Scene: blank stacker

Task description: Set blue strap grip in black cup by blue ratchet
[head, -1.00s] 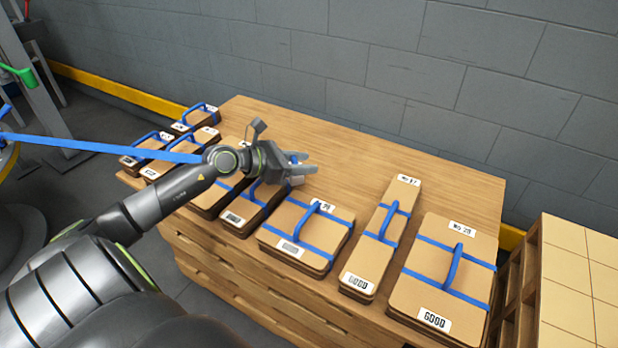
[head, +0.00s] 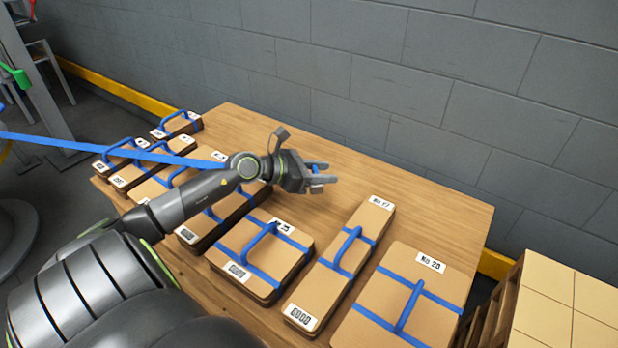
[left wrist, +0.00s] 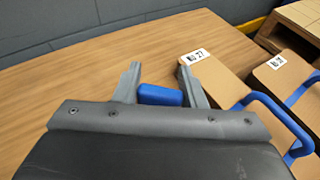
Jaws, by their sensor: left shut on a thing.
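My left gripper (head: 319,179) is over the far side of the wooden bench, beyond the row of strapped stacks. Its jaws are shut on the blue strap grip, which shows as a small blue block (left wrist: 160,95) between the two fingers in the left wrist view. A taut blue strap (head: 90,149) runs from the left edge of the head view to my left wrist, where the arm hides its end. I cannot make out the black cup or the blue ratchet in either view. My right gripper is not in view.
Several brown stacks with blue straps and handles line the wooden bench (head: 430,215), among them No 27 (head: 325,275) and No 28 (head: 375,305). The bench top behind them is bare. A grey block wall (head: 400,90) stands behind. Pale boxes (head: 560,310) are at the right.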

